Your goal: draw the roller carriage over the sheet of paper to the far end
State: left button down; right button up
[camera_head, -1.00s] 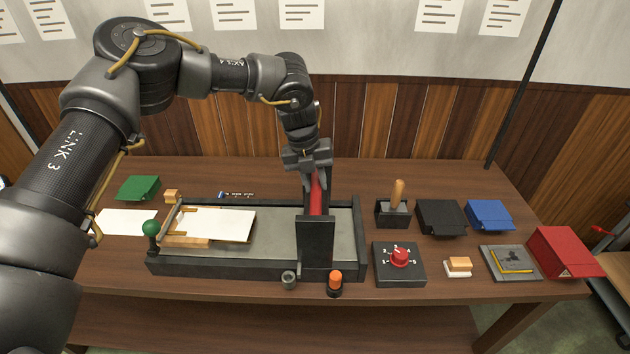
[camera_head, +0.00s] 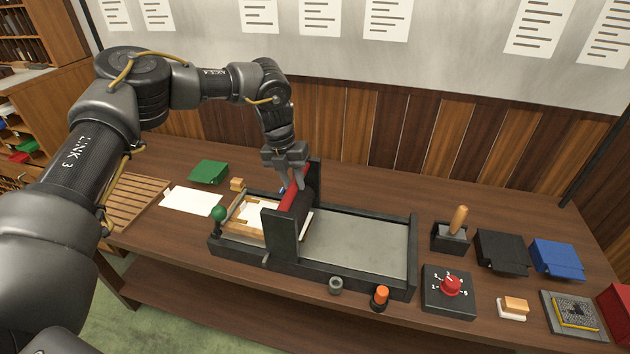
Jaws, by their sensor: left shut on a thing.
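The roller carriage (camera_head: 282,236) is a dark frame with a red bar (camera_head: 294,198) across its top. It straddles the left half of the long press bed (camera_head: 360,243). The sheet of paper (camera_head: 255,216) lies at the bed's left end, partly hidden under and behind the carriage; its edge shows just right of the carriage. My left gripper (camera_head: 291,178) points down at the far part of the red bar and is shut on it. My right gripper is not in view.
A green knob (camera_head: 219,213) stands at the bed's left end. A wooden-handled tool (camera_head: 457,222) and dark box (camera_head: 502,253) stand right. The bed right of the carriage is clear.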

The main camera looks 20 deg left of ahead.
pick_arm(q)
jog(key=a+p, duration=0.1)
jog(key=a, duration=0.5)
jog(key=shift+s+a, duration=0.3)
jog(key=shift+a, duration=0.1)
jog(key=c, duration=1.5)
grip_release()
jog(key=shift+a, duration=0.1)
jog(key=o, duration=0.3)
jog(key=shift+a, duration=0.15)
jog(key=shift+o, duration=0.2)
